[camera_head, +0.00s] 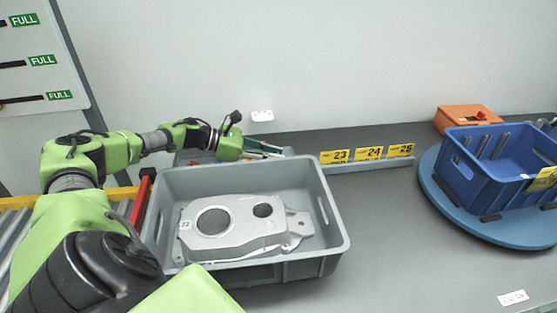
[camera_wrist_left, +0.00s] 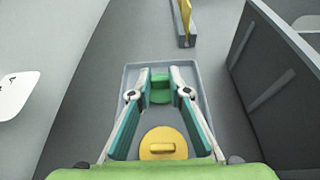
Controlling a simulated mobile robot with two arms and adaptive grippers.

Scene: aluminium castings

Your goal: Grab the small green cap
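The small green cap (camera_wrist_left: 160,92) lies between the fingertips of my left gripper (camera_wrist_left: 160,78) in the left wrist view, over a small grey tray (camera_wrist_left: 128,72). The fingers stand apart with a fingertip close on each side of the cap; whether they press on it I cannot tell. In the head view my left gripper (camera_head: 264,149) is low behind the large grey bin, and the cap cannot be made out there. My right gripper is not in view.
A yellow cap (camera_wrist_left: 163,143) lies nearer the gripper's base. The large grey bin (camera_head: 335,240) holds an aluminium casting (camera_head: 237,238). A rail with yellow number labels (camera_head: 368,153) runs beside the tray. A blue crate (camera_head: 480,178) and orange box (camera_head: 467,117) stand right. The middle table is clear.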

